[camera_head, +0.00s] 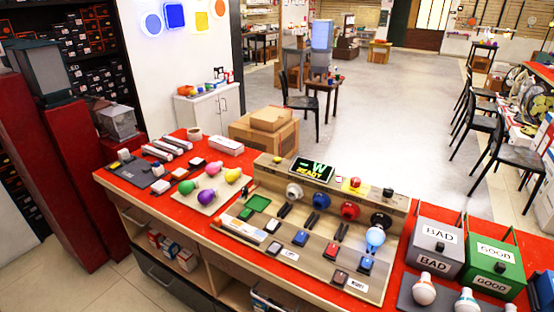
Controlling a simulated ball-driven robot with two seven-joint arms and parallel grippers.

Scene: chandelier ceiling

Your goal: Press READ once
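A beige test panel (318,272) lies on the red counter, with a raised back strip. A small screen (312,169) on it shows "READY" in green and white. The label writing is too small to read, so I cannot tell which button is READ. Neither gripper shows.
Colored bulbs (206,198) lie on a tray left of the panel. A grey BAD bin (434,246) and a green GOOD bin (493,268) stand at right, behind a tray of white bulbs (424,290). Cardboard boxes (265,134) stand behind the counter's left part.

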